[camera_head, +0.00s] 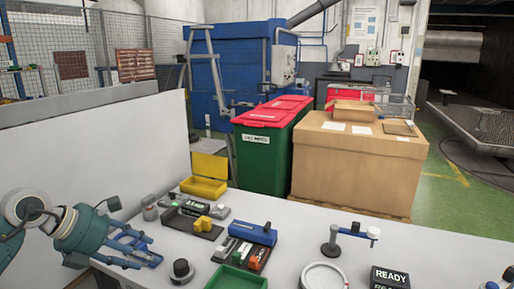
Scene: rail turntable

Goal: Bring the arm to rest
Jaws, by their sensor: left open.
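My left gripper (143,250) comes in from the lower left, just over the white worktable (300,225). My right gripper is not in view.
On the table are a yellow open box (205,187), a device with a yellow block (203,224), a blue-topped unit (252,233), a green tray (239,280), a white round dish (323,276), a small stand (331,243) and a READY display (390,277).

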